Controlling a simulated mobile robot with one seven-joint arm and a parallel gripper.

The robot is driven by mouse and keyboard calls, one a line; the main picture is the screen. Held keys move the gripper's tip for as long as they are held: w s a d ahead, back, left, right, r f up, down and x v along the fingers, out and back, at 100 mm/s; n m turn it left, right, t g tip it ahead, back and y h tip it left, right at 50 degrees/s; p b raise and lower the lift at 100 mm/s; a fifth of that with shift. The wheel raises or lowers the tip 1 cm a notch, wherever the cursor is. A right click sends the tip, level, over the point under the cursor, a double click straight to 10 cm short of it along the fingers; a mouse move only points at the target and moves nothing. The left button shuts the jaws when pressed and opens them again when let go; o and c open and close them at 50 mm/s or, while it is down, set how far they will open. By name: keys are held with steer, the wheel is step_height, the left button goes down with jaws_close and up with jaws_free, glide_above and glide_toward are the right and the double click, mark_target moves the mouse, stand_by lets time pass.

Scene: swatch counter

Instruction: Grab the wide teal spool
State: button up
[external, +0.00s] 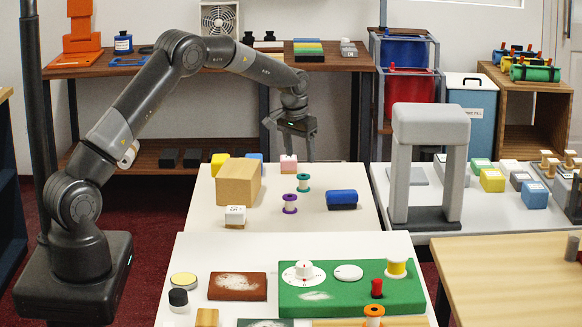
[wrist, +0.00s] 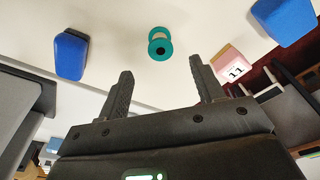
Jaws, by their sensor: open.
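The teal spool (external: 303,183) stands on the middle white table, just behind a purple spool (external: 289,204). In the wrist view the teal spool (wrist: 160,43) lies ahead of my fingertips, roughly centred between them, with its pale winding and dark centre hole visible. My gripper (external: 290,143) hangs above the far part of this table, behind and above the teal spool. Its two fingers are apart and empty in the wrist view (wrist: 161,70). The gripper does not touch the spool.
A dark blue block (external: 342,201) sits right of the teal spool. A pink-and-white block (external: 288,164) and a blue block (external: 254,158) are behind it. A cardboard box (external: 237,183) stands left. A grey arch (external: 430,125) rises on the right table. White tabletop surrounds the teal spool.

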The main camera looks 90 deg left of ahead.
mark_target(303, 176)
steer(key=f, duration=0.3)
steer(key=a+f, duration=0.1)
steer(key=f, duration=0.2)
steer(key=w+f, duration=0.1)
steer(key=f, duration=0.2)
steer(key=shift+a, duration=0.15)
steer(key=c, duration=1)
